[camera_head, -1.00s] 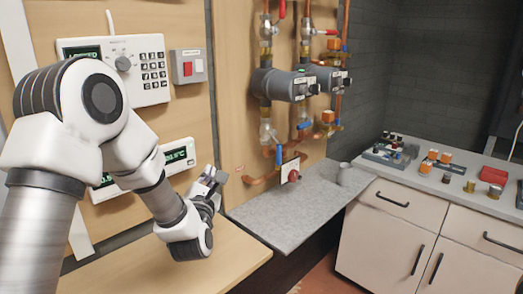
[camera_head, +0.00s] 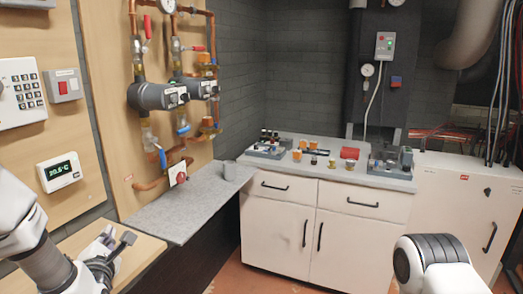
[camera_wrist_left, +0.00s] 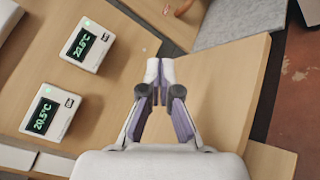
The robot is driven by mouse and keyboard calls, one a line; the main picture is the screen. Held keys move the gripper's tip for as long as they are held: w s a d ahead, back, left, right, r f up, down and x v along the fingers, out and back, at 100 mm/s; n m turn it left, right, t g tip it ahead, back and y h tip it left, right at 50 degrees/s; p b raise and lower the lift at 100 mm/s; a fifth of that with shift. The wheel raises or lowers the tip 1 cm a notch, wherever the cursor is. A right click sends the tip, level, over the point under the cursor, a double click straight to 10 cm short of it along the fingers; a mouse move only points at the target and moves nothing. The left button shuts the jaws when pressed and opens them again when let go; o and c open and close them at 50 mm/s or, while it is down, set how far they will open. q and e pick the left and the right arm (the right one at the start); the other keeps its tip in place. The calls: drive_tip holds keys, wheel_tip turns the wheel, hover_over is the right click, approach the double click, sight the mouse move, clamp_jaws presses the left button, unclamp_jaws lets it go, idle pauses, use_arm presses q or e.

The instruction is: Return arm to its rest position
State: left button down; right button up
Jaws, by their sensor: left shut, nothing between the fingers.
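My left arm comes in at the lower left of the head view. Its gripper (camera_head: 122,240) is over the small wooden worktop (camera_head: 135,262), with no object held. In the left wrist view the gripper's fingers (camera_wrist_left: 159,72) are together and empty, above the light wood surface. Part of my right arm (camera_head: 435,262) shows at the lower right of the head view. Its gripper is out of view.
A thermostat (camera_head: 58,172) and keypad panel (camera_head: 22,92) are on the wall close to my left arm. Grey pumps (camera_head: 160,96) with copper pipes stand over a grey counter (camera_head: 190,208). White cabinets (camera_head: 330,240) hold small parts. Floor shows between.

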use_arm(q)
drive_tip(key=s+d+f+m+g+h, duration=0.25)
drive_tip(key=s+f+m, duration=0.3)
drive_tip(key=f, duration=0.35)
drive_tip(key=s+d+f+m+g+h, duration=0.1)
drive_tip(key=s+d+f+m+g, duration=0.1)
drive_tip(key=s+f+m+g, duration=0.5)
drive_tip(key=s+d+f+m+t+h, duration=0.1)
drive_tip(key=s+d+f+m, duration=0.2)
drive_tip(key=f, duration=0.9)
drive_tip(key=s+d+f+m+g, duration=0.1)
drive_tip(key=s+f+m+g, duration=0.3)
drive_tip(key=s, duration=0.6)
drive_tip(key=s+d+f+m+g+h, duration=0.1)
drive_tip(key=s+f+m+g, duration=0.3)
drive_tip(key=s+m, duration=0.5)
drive_tip(key=shift+s+d+f, duration=0.6)
drive_tip(key=shift+s+f, duration=0.05)
drive_tip(key=shift+f, duration=0.1)
